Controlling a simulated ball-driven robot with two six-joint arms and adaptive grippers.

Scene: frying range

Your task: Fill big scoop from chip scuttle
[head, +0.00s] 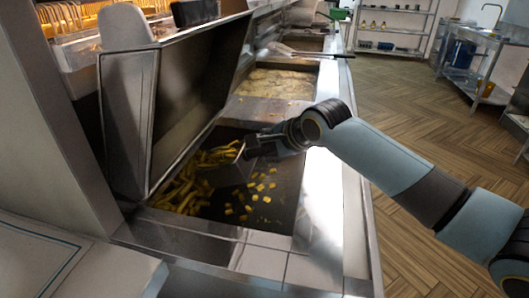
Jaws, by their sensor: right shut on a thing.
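The chip scuttle is a dark sunken bay (278,218) in the steel range, with a heap of yellow chips (185,188) at its left and several loose chips to the right. The big scoop (230,173) is a grey metal scoop low in the bay, beside and partly among the chips. My right gripper (254,147) is shut on the scoop, above the bay's right part. Its fingers are small and dark here, and the scoop's handle is mostly hidden by the gripper. How much lies inside the scoop cannot be told. My left gripper is not in view.
A raised steel panel (172,95) stands along the bay's left side. Behind the bay is a section with pale fried pieces (277,83), and a long-handled tool (295,53) lies beyond it. The steel front ledge (322,215) borders the bay at right. The wooden floor beyond is open.

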